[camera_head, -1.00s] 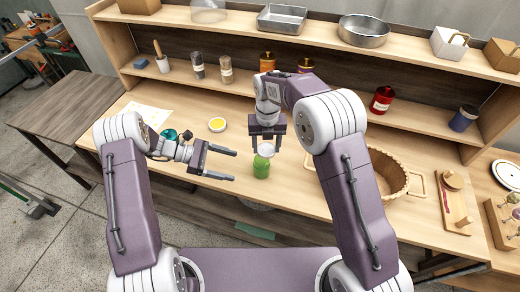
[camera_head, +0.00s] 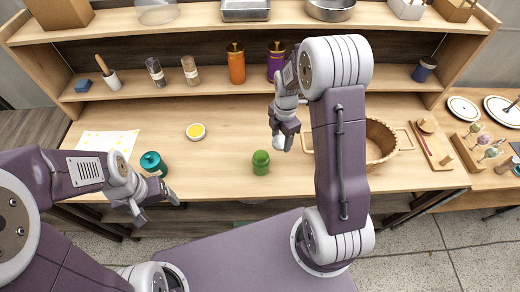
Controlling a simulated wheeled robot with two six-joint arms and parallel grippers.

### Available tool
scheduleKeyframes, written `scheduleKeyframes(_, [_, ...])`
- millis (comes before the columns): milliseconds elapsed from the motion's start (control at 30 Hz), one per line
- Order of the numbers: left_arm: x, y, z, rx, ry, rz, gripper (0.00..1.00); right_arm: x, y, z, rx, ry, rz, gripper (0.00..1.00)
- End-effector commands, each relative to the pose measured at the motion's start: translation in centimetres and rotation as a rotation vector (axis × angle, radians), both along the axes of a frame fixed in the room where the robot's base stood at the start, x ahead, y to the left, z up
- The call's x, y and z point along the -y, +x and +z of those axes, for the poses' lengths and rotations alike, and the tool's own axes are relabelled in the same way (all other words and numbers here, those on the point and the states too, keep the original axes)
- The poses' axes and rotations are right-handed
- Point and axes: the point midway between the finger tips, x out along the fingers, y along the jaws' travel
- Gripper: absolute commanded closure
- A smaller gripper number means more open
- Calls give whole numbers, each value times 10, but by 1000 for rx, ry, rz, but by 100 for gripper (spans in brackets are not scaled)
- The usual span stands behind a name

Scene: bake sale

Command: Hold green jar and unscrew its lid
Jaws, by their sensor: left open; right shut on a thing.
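The green jar (camera_head: 261,163) stands upright on the wooden table near the middle. My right gripper (camera_head: 285,134) is above the table, up and to the right of the jar in the picture, apart from it. It is shut on a small white piece, which looks like the jar's lid (camera_head: 279,143); the fingers partly hide it. My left gripper (camera_head: 160,211) is open and empty, at the table's front edge, well to the left of the green jar and in front of a teal jar (camera_head: 152,164).
A small yellow-topped dish (camera_head: 195,131) and a paper sheet (camera_head: 108,142) lie left of the green jar. A basket (camera_head: 383,146) stands to the right, partly behind my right arm. Shelves (camera_head: 215,96) with several jars rise behind. Table around the jar is clear.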

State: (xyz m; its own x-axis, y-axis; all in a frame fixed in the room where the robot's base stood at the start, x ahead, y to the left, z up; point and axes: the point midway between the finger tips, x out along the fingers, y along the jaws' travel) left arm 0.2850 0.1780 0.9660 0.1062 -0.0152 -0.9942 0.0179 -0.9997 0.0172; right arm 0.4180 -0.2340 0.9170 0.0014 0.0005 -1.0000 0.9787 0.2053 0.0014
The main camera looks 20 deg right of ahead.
Motion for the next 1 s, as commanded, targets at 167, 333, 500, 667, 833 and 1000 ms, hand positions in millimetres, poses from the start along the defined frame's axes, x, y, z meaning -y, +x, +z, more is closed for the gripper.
scheduleKeyframes(167, [0,0,-2,-1,0,3,21,-1,-1,-38,-5,1,2,92])
scheduleKeyframes(333, [0,0,-2,-1,-1,4,21,-1,0,-46,-1,0,3,92])
scheduleKeyframes(500, [0,0,-3,-2,-1,4,21,-1,-1,-74,-5,1,4,92])
scheduleKeyframes(667, [0,0,-3,-2,-2,5,21,-1,0,-82,-1,0,4,92])
scheduleKeyframes(833, [0,0,-3,-2,-2,5,21,-1,0,-82,-1,0,4,92])
scheduleKeyframes(1000, [0,0,-5,-2,-2,5,21,-1,0,-85,-1,0,4,30])
